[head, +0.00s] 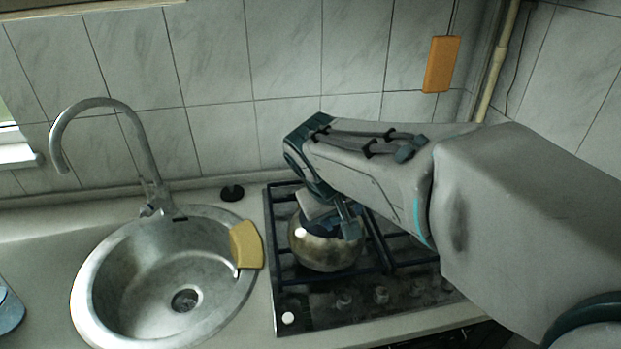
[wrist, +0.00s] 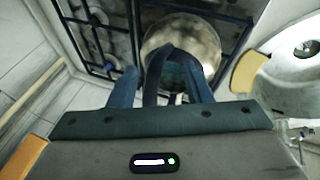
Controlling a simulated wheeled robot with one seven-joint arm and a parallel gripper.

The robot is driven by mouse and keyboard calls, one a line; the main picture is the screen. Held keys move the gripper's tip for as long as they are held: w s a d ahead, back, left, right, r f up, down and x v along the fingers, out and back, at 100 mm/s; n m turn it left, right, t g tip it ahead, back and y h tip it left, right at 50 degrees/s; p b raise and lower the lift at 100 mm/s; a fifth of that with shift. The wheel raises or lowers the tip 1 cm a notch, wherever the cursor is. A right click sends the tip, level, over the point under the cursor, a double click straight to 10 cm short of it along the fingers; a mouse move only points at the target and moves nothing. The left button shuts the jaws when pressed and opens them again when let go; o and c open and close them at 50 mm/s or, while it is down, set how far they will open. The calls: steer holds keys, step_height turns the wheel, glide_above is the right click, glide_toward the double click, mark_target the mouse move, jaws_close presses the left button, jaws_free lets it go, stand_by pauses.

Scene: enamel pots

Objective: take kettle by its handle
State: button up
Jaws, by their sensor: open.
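The kettle (head: 325,254) is a round, shiny brass-coloured pot standing on the stove. In the wrist view its body (wrist: 188,32) shows beyond the fingers. My gripper (head: 335,226) is over the kettle's top, its jaws open. In the wrist view my gripper (wrist: 156,64) has one blue finger at the left and one at the right. A dark arched shape, seemingly the kettle's handle (wrist: 151,88), shows between them. Contact cannot be told. My gripper and arm hide much of the kettle's top in the head view.
The black stove (head: 300,317) has raised grate bars around the kettle. A round steel sink (head: 130,265) with a tall tap (head: 140,140) is at left. A tiled wall (head: 285,50) stands behind.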

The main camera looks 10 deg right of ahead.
steer(key=w+a+r+n+t+h+p, duration=0.2)
steer(key=w+a+r+p, duration=0.15)
steer(key=w+r, duration=0.5)
steer(key=a+p+x, duration=0.1)
steer(key=p+x, duration=0.1)
steer(key=x, duration=1.2)
steer(key=shift+f, duration=0.4)
steer(key=shift+w+a, duration=0.1)
jaws_close()
steer(key=shift+r, duration=0.15)
